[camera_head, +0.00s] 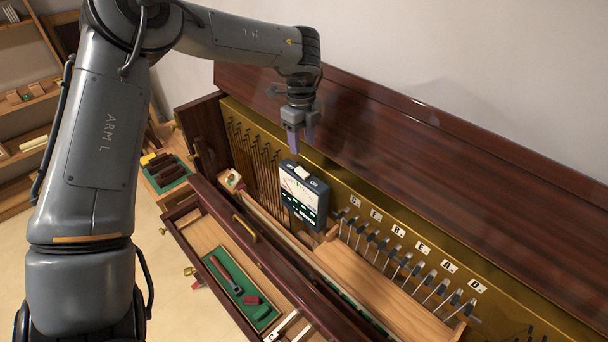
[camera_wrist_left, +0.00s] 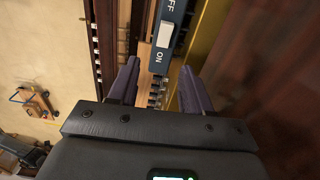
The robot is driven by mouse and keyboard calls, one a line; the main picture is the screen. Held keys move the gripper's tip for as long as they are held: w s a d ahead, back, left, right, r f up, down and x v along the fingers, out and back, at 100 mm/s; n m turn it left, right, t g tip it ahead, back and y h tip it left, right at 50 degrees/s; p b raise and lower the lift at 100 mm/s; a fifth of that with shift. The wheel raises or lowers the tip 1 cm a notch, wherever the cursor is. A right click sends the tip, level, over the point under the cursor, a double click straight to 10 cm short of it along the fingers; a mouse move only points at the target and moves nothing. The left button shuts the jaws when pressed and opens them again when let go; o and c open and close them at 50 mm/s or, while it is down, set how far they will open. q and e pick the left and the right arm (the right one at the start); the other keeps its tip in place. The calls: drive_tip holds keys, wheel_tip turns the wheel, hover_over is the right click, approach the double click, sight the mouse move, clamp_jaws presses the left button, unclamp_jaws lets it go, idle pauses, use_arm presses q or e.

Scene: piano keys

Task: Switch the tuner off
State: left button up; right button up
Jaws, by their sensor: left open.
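The tuner (camera_head: 300,207) is a dark blue-grey box with a light dial and lit green marks, set against the brass-coloured plate inside the piano. Its top carries a white switch (camera_head: 302,172) between the labels OFF on the left and ON on the right. My right gripper is not in view.
Tuning pins and hammers with letter labels (camera_head: 397,229) run right of the tuner. The raised wooden lid (camera_head: 430,150) stands behind. An open drawer with a green tool tray (camera_head: 240,285) is in front. Shelves (camera_head: 20,100) stand at the left.

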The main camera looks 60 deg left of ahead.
sight(305, 174)
use_arm(q)
drive_tip(key=f, duration=0.7)
drive_tip(key=f+p, duration=0.1)
drive_tip(key=f, duration=0.2)
drive_tip(key=shift+w+d+f, duration=0.2)
drive_tip(key=shift+w+f, duration=0.05)
drive_tip(key=shift+f, duration=0.05)
